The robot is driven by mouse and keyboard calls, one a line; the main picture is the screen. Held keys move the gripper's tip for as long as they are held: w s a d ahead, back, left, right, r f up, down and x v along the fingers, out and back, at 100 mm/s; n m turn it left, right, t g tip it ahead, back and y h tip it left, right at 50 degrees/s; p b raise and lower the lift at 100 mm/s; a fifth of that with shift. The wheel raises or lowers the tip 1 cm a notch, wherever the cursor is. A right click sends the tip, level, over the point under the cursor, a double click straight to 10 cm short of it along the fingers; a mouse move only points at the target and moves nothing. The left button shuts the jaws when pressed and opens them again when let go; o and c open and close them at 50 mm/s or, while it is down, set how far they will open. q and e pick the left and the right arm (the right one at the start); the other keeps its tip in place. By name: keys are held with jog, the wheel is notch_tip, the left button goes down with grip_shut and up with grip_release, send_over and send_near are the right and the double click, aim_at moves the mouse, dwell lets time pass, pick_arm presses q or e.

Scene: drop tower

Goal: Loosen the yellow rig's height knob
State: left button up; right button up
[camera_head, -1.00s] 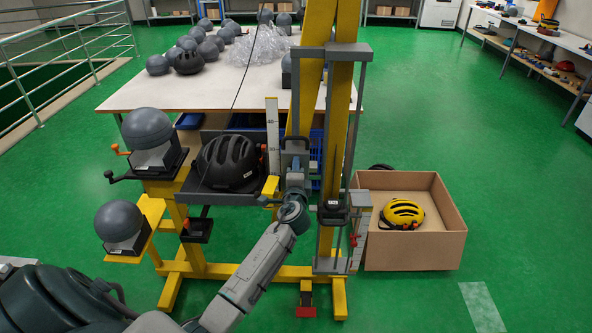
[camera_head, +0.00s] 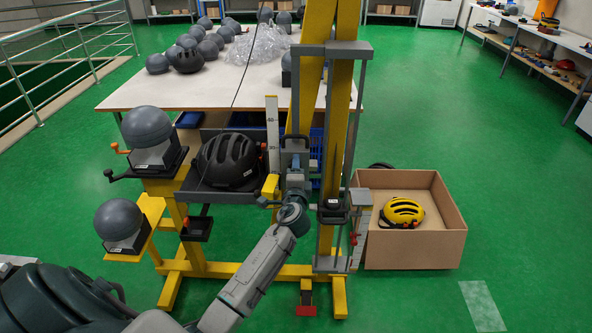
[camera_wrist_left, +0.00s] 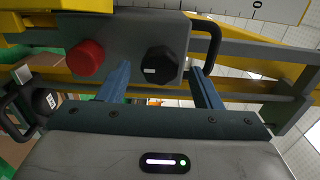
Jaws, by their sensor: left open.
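The yellow rig (camera_head: 339,150) stands in front of the table in the head view, with a grey carriage around its post. In the left wrist view a grey plate (camera_wrist_left: 125,38) carries a black faceted knob (camera_wrist_left: 160,66) with a white mark and a round red knob (camera_wrist_left: 86,57). I cannot tell from a label which one sets the height. My left gripper (camera_head: 295,165) is at the rig's carriage. In the wrist view its open fingers (camera_wrist_left: 161,76) lie on either side of the black knob, apart from it. My right gripper is not in view.
A black helmet (camera_head: 230,160) sits on a grey tray beside the post, near a scale (camera_head: 272,130). Grey headforms (camera_head: 147,126) stand on the rig's left shelves. A cardboard box (camera_head: 415,250) with a yellow helmet (camera_head: 402,212) stands at right. The green floor beyond it is clear.

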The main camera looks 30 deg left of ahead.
pick_arm(q)
jog(key=b+v, duration=0.2)
jog(key=v, duration=0.7)
jog(key=shift+s, duration=0.35)
jog(key=shift+d, duration=0.1)
notch_tip(320, 180, down, 23)
jog(key=s+d+g+h, duration=0.2)
jog(key=g+h, duration=0.1)
jog(key=h, duration=0.1)
jog(key=s+d+f+n+g+h, duration=0.1)
jog(key=s+f+n+g, duration=0.1)
jog(key=s+f, duration=0.5)
jog(key=s+f+n+g+h, duration=0.1)
jog(key=s+f+g, duration=0.15)
jog(key=f, duration=0.75)
jog(key=s+d+f+n+g+h, duration=0.1)
jog(key=s+f+n+g+h, duration=0.2)
jog(key=s+f, duration=1.5)
jog(key=s+f+n+g, duration=0.1)
jog(key=s+f+n, duration=0.1)
jog(key=s, duration=0.9)
jog(key=s+d+f+n+g, duration=0.1)
jog(key=s+f+n+g, duration=0.1)
jog(key=s, duration=0.9)
jog(key=shift+s+f+n, duration=0.3)
jog(key=shift+f+n, duration=0.3)
jog(key=shift+n, duration=0.2)
